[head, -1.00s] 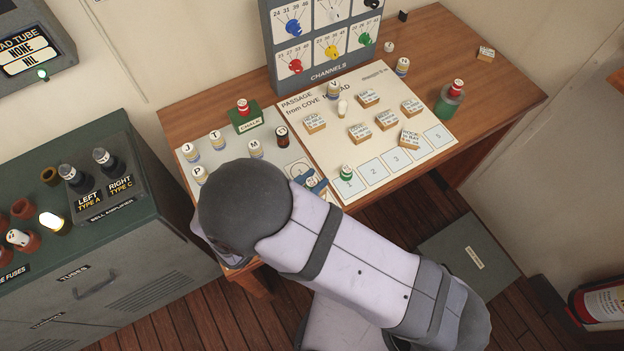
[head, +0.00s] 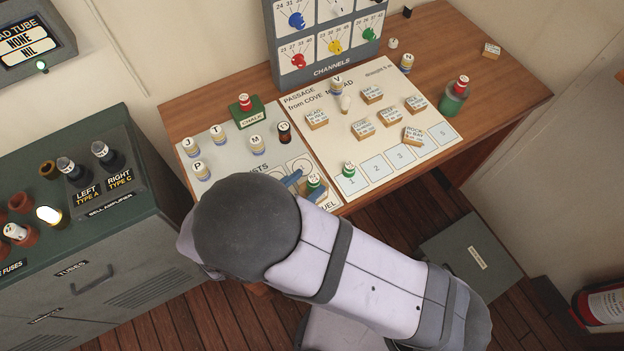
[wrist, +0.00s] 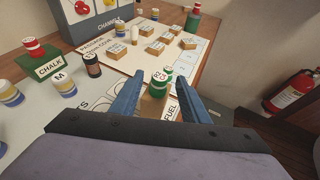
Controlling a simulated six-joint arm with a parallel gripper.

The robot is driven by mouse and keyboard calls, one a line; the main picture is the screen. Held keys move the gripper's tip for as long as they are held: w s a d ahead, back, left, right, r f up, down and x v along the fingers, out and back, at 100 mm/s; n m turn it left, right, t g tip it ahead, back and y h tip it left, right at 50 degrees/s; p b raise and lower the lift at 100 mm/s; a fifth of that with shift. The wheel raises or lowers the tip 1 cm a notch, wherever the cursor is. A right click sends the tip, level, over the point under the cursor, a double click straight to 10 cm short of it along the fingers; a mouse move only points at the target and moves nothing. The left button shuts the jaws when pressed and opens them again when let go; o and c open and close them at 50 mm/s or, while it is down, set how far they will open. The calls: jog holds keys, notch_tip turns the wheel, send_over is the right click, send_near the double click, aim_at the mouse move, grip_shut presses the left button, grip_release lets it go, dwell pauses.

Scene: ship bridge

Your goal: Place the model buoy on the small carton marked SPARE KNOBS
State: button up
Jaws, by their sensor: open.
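A green-and-white model buoy (wrist: 158,84) stands upright between my gripper's blue fingers in the wrist view; it also shows in the head view (head: 314,184). Under it is a small brown block like a carton (wrist: 150,106), whose marking I cannot read. My gripper (wrist: 152,100) is open, one finger on each side of the buoy with gaps visible. Another green-and-white piece (head: 348,169) stands just beyond on the chart, at square 1. A separate small labelled carton (head: 491,50) lies at the desk's far right; its words are too small to read.
Several small labelled blocks (head: 390,116) lie on the passage chart (head: 330,140). Lettered pieces (head: 257,145) stand on the left sheet. A red piece tops the green chalk box (head: 248,118), another the green cylinder (head: 453,101). The channels panel (head: 325,50) stands behind. The desk's right end is mostly clear.

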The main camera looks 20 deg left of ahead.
jog(key=b+v, duration=0.2)
jog(key=v, duration=0.6)
jog(key=w+d+m+g+y, duration=0.2)
jog(key=d+m+g, duration=0.4)
jog(key=d+m, duration=0.8)
jog(key=w+d+f+m+g+y, duration=0.1)
jog(key=w+d+m+g+y, duration=0.2)
jog(key=d+m, duration=1.2)
jog(key=w+m+g, duration=0.1)
jog(key=m+g, duration=0.1)
jog(key=g, duration=0.1)
jog(key=shift+d+f+m+g, duration=0.15)
jog(key=shift+f+m+g, duration=0.1)
jog(key=shift+m+g, duration=0.05)
